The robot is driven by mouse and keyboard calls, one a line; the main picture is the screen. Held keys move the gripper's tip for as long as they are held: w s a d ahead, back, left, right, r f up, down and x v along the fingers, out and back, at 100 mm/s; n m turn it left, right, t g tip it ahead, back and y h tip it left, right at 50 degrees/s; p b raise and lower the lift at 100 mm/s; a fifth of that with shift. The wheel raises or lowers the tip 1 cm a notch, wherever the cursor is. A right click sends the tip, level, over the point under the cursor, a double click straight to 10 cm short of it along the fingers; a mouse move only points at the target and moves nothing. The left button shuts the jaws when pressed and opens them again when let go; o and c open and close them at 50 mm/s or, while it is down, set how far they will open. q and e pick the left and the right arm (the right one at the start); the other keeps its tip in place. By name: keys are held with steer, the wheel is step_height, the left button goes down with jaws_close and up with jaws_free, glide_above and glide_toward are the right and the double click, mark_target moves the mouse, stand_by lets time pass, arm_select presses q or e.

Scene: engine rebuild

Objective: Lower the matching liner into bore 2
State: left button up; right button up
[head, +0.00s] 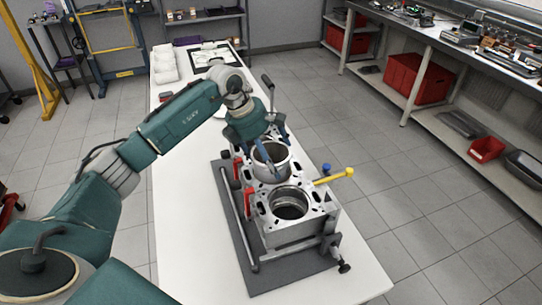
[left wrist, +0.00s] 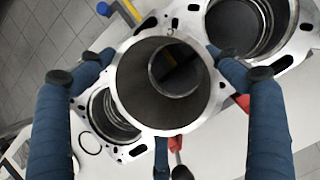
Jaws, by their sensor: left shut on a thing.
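The engine block (head: 303,232) stands on the white table, its bores facing up. My left gripper (head: 266,155) is shut on a grey cylinder liner (head: 272,152), which is above the block's middle bore. In the left wrist view the blue fingers (left wrist: 163,72) flank the liner (left wrist: 135,88), and I look down through its open top. The liner stands proud of the deck; whether its lower end is inside the bore is hidden. The near bore (head: 289,204) is uncovered. The far bore is mostly hidden behind my gripper. My right gripper is out of view.
A yellow-handled tool (head: 335,176) sticks out at the block's right side. Red pieces (head: 249,201) stand along its left side. A dark mat (head: 240,240) lies beneath the block. The table (head: 185,200) left of the mat is clear. White containers (head: 164,64) stand at the far end.

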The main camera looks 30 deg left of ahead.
arm_select(q)
steer(key=shift+f, duration=0.15)
steer(key=o, duration=1.2)
steer(key=shift+o, duration=0.5)
steer(key=shift+a, duration=0.1)
steer(key=v, duration=1.2)
steer(key=shift+f, duration=0.1)
